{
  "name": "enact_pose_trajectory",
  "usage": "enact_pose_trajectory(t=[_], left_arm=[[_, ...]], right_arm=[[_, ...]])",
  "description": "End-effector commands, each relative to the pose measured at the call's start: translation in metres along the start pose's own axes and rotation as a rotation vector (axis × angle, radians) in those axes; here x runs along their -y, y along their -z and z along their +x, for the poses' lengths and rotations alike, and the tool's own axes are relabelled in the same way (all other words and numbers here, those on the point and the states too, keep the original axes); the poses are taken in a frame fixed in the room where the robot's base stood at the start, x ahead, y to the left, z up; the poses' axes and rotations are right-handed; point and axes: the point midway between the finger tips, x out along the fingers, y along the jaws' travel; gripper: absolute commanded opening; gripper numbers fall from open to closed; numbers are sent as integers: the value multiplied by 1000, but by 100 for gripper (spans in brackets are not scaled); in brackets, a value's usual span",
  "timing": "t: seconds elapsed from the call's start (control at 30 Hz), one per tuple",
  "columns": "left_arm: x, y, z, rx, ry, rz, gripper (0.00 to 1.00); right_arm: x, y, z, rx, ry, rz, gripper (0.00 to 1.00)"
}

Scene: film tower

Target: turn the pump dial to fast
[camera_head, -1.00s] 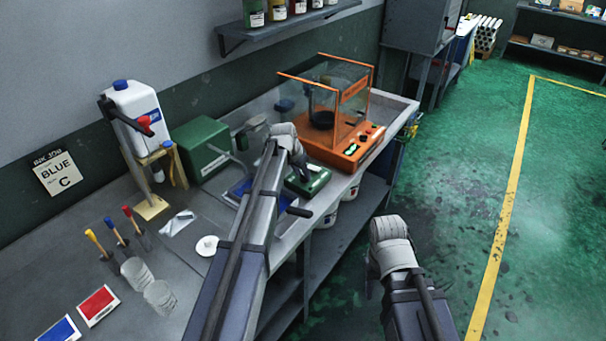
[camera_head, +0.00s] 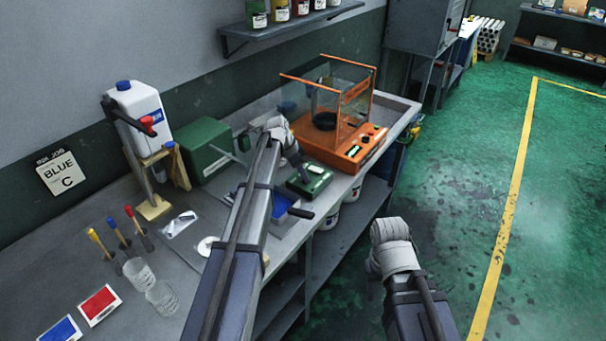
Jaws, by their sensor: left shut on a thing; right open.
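A small dark green box (camera_head: 311,181) with a light display lies near the bench's front edge. It looks like the pump unit. My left gripper (camera_head: 298,165) points down at the box's back left part, its fingertips close against it. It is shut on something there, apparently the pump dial. The dial is hidden by the gripper, so its setting cannot be read. My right gripper (camera_head: 386,232) is open and empty over the floor, right of the bench and apart from everything.
An orange machine with clear walls (camera_head: 335,150) stands just behind the green box. A larger green case (camera_head: 205,148) and a white jug (camera_head: 140,112) stand at the back left. Beakers (camera_head: 138,271) are at front left. The floor at right is clear.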

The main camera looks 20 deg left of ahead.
Motion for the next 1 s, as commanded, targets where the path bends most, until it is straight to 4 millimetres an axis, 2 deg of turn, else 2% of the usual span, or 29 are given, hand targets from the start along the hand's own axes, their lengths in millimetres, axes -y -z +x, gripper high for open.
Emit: enact_pose_trajectory(t=[0.37, 0.4, 0.6, 0.67, 1.0], left_arm=[[0, 0, 0, 1, -1, 5, 0], [0, 0, 0, 1, -1, 5, 43], [0, 0, 0, 1, -1, 4, 66], [0, 0, 0, 0, -1, 4, 70], [0, 0, -3, 0, -1, 3, 70]], right_arm=[[0, 0, 0, 0, 0, 0, 50], [0, 0, 0, 0, 0, 0, 50], [0, 0, 0, 0, 0, 0, 50], [0, 0, 0, 0, 0, 0, 50], [0, 0, -3, 0, 0, 0, 50]])
